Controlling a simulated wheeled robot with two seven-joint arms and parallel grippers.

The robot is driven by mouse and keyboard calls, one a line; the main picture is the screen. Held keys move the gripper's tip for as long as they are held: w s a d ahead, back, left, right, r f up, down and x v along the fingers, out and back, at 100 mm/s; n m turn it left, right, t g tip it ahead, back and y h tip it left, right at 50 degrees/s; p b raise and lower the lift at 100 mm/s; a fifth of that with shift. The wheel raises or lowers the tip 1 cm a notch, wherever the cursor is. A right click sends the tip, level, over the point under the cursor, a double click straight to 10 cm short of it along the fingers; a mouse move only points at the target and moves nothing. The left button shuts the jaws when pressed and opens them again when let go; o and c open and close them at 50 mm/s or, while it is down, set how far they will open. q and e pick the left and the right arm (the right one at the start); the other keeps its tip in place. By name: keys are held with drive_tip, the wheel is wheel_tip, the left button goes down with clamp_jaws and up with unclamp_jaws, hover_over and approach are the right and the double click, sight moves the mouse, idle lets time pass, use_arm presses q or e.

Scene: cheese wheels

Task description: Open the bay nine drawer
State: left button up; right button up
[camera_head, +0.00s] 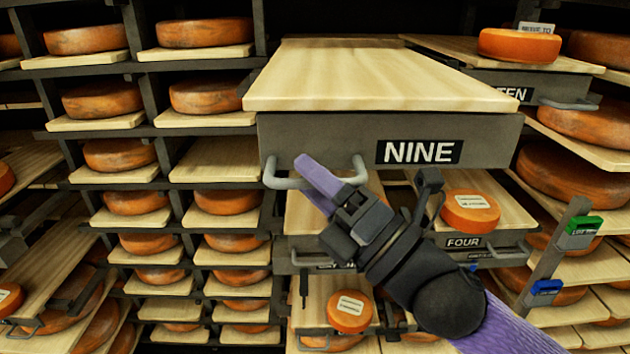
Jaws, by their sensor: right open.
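The bay nine drawer (320,135) has a dark grey front with a black and white NINE label (419,152). A bare pale wooden board (370,75) lies on top of it. The drawer stands out toward me, further than the TEN drawer to its right. Its grey bar handle (272,178) is at the left of the front. My right gripper (312,177) reaches in from the lower right, with its purple fingers at the handle bar. The jaws are open; the fingers overlap in this view, so I cannot tell whether the bar lies between them. My left gripper is out of view.
The TEN drawer (545,87) carries an orange cheese wheel (518,47) at the upper right. The FOUR drawer (500,243) is below, with a labelled cheese (469,212). Racks of cheese wheels stand on both sides.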

drive_tip(key=b+v, duration=0.5)
drive_tip(key=v, duration=0.5)
drive_tip(key=shift+b, duration=0.35)
